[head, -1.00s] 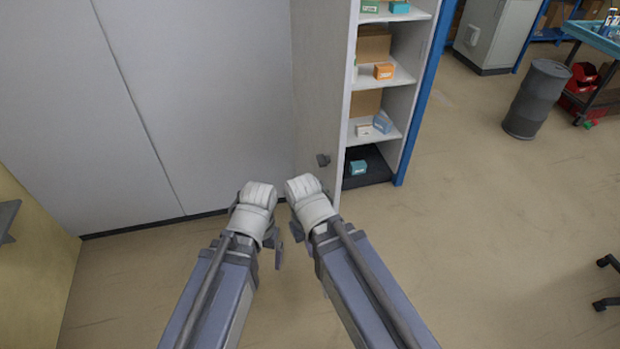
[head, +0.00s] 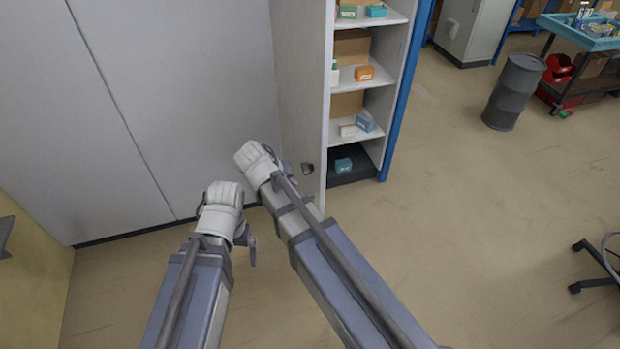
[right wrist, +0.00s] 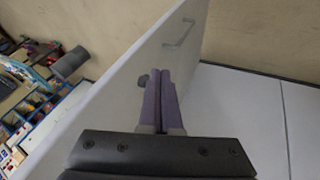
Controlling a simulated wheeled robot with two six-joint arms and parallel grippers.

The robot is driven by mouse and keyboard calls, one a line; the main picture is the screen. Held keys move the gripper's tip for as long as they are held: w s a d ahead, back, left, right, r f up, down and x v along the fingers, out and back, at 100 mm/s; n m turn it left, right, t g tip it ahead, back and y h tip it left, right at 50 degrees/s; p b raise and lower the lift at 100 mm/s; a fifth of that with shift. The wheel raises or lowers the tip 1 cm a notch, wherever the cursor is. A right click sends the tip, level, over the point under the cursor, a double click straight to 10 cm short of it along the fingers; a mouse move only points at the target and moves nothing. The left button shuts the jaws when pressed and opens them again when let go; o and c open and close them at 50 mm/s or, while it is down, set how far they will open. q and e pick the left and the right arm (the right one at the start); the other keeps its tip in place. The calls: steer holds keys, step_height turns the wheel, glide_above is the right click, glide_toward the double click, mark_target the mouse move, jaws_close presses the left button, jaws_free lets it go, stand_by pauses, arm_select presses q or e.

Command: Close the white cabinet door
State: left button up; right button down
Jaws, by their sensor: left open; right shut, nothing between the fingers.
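The white cabinet (head: 396,62) stands open in the head view, with its shelves showing. Its white door (head: 300,90) stands swung out at the left of the shelves. A dark knob (head: 307,168) sits low on the door. My right gripper (head: 285,168) is beside the door's outer face, left of the knob, and shut on nothing. My left gripper (head: 248,244) is open, lower and left, apart from the door.
Grey wall panels (head: 110,110) stand behind and left of my arms. Small boxes (head: 364,73) lie on the cabinet shelves. A grey barrel (head: 513,92), a blue-topped cart (head: 585,35) and a chair (head: 592,270) are at the right.

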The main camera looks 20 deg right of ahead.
steer(key=w+a+r, duration=0.1)
steer(key=w, duration=0.1)
steer(key=b, duration=0.8)
glide_toward(317, 183)
step_height(317, 183, down, 5)
steer(key=w, duration=0.2)
steer(key=shift+d+r+t+h, duration=0.1)
steer(key=shift+d+t+h, duration=0.2)
steer(key=shift+d, duration=0.55)
steer(key=shift+d, duration=0.1)
